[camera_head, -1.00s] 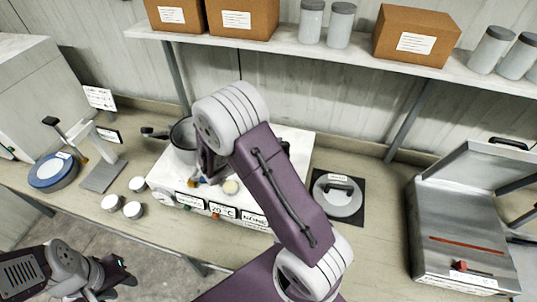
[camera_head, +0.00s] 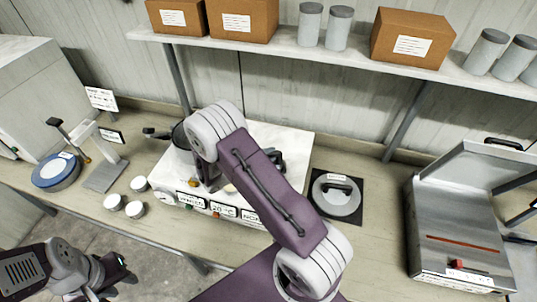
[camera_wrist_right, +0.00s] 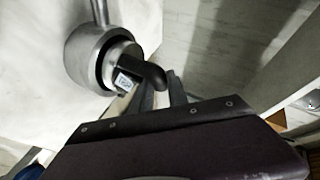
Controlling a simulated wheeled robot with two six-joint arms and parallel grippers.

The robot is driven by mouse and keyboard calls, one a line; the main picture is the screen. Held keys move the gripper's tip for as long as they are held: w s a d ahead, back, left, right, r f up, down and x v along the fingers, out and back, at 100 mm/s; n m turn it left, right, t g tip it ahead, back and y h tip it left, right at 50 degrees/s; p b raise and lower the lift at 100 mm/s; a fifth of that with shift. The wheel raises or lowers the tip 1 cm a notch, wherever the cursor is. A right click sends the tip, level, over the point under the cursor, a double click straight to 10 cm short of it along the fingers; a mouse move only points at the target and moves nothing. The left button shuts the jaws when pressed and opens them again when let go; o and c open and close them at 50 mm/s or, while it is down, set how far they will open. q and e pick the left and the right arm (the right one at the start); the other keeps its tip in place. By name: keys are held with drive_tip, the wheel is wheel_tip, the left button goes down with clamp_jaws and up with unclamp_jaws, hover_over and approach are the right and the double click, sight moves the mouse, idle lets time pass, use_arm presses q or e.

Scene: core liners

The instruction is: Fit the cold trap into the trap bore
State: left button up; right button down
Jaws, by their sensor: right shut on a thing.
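The cold trap (camera_wrist_right: 122,78), a light grey cylinder with a label and a black bent handle, shows in the right wrist view. It sits at the mouth of a grey metal round bore (camera_wrist_right: 75,52) and looks at least partly inside; its depth is unclear. My right gripper (camera_wrist_right: 163,88) is shut on the trap's black handle. In the head view my right arm hides the trap and most of this gripper. My left gripper (camera_head: 118,272) hangs at the lower left, away from the unit.
A round grey lid (camera_head: 336,194) lies on a black mat right of the unit. Several small white pots (camera_head: 114,202) stand left of it, near a blue-rimmed disc (camera_head: 56,170). A metal case (camera_head: 460,225) stands at the right. A shelf with boxes (camera_head: 412,38) runs above.

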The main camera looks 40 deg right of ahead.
drive_tip(key=c, duration=1.3)
unclamp_jaws()
